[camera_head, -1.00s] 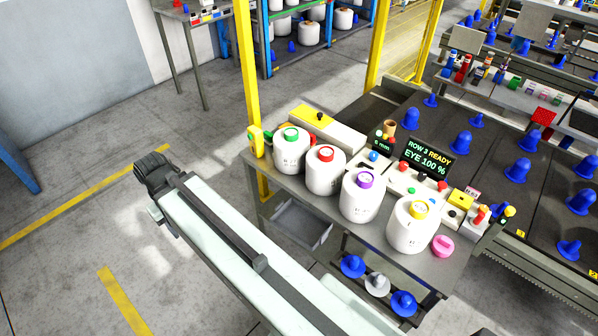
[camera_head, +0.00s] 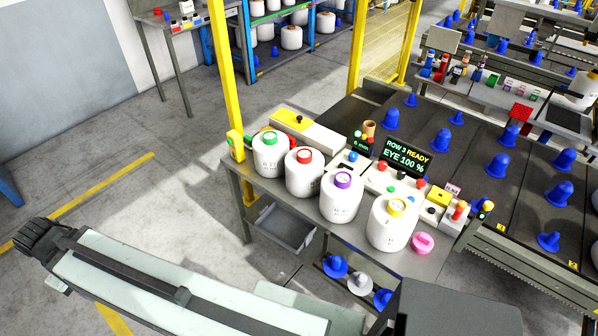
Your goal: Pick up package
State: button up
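Several white yarn bobbins stand upright in a row on a grey metal table (camera_head: 285,199). One has a green top (camera_head: 267,155), one a red top (camera_head: 305,172), one a purple top (camera_head: 342,196) and one a yellow top (camera_head: 392,222). I cannot tell which of these is the package. My arm reaches across the lower left, well apart from the table. A dark ridged part at its far end, at the left edge, appears to be my gripper (camera_head: 35,240). Its fingers cannot be made out, and no bobbin is at it.
Blue cones stand on dark conveyor lanes (camera_head: 440,145) behind the table. A display (camera_head: 405,157) reads "ROW 3 READY EYE 100 %". A pink object (camera_head: 424,243) lies by the yellow-topped bobbin. A yellow post (camera_head: 222,80) rises at the table's left. Floor at left is clear.

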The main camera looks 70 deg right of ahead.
aim_at(304, 166)
jog(key=i, duration=0.95)
